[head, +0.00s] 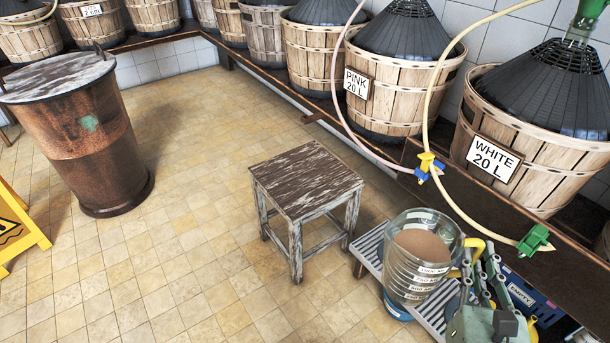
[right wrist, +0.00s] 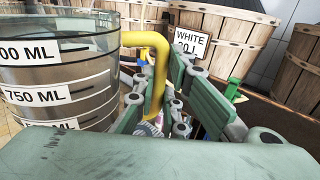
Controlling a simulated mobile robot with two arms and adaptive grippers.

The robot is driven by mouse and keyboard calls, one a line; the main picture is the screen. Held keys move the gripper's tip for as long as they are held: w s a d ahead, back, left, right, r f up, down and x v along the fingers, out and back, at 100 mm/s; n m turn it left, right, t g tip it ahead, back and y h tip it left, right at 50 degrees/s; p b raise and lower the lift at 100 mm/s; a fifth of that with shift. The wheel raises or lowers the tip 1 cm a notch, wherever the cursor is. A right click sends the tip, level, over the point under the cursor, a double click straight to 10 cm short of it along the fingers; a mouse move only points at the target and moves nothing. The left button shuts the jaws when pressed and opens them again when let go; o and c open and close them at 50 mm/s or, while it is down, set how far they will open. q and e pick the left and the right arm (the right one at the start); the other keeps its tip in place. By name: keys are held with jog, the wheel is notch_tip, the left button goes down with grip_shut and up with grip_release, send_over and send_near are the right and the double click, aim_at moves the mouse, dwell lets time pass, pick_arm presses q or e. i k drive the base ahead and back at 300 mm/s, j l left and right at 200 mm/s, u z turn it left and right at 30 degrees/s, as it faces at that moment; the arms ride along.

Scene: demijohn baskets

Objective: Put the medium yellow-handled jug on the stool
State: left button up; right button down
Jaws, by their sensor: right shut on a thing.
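The clear jug (head: 410,270) with white millilitre labels and a yellow handle stands upright at the lower right of the head view, over the slatted bench. A brownish surface shows inside it. In the right wrist view the jug (right wrist: 60,75) fills the left side, and its yellow handle (right wrist: 156,58) passes between the fingers. My right gripper (head: 474,283) is shut on this handle. I cannot tell whether the jug's base touches anything. The stool (head: 306,178), with a worn brown top and whitish legs, stands left of and behind the jug; its top is empty. My left gripper is not in view.
The slatted bench (head: 372,243) lies beside the stool. A blue object (head: 397,311) shows beneath the jug, and a blue crate (head: 528,297) is at the right. Baskets (head: 400,75) line the wall. Hoses (head: 431,100) hang nearby. A rusty drum (head: 85,140) stands left on open floor.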

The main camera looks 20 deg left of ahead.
aim_at(310, 173)
jog(key=i+u, duration=0.35)
jog(key=i, duration=0.2)
jog(key=i+l+u, duration=0.1)
jog(key=i+u, duration=0.2)
jog(key=i, duration=0.25)
jog(key=i+l+u, duration=0.35)
jog(key=i, duration=0.2)
jog(key=j, duration=0.05)
